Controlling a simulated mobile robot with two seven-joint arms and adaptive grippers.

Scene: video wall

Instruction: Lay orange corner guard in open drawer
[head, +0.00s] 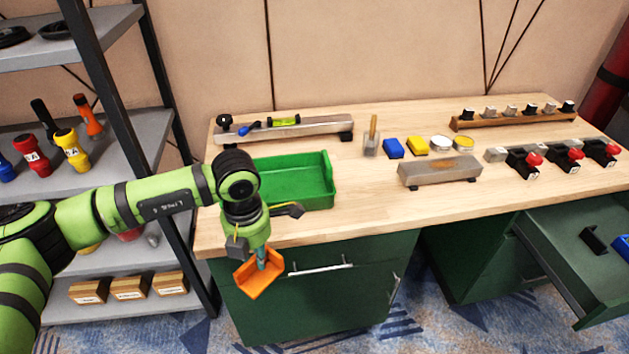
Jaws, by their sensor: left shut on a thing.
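My left gripper (266,259) points down in front of the workbench's front edge. It is shut on the orange corner guard (257,280), an angled orange piece hanging tilted below the fingers, before the closed green cabinet front. The open drawer (562,262) is green and pulled out at the far right, well away from the gripper. A black piece (594,240) and a blue piece at the picture's edge lie in it. The drawer's right part is cut off by the picture. My right gripper is out of view.
A green bin (322,190) stands on the wooden workbench (330,222) behind my left arm. A metal block (440,170) and red-black clamps (525,162) sit near the bench front. A shelf rack (110,135) stands close on the left.

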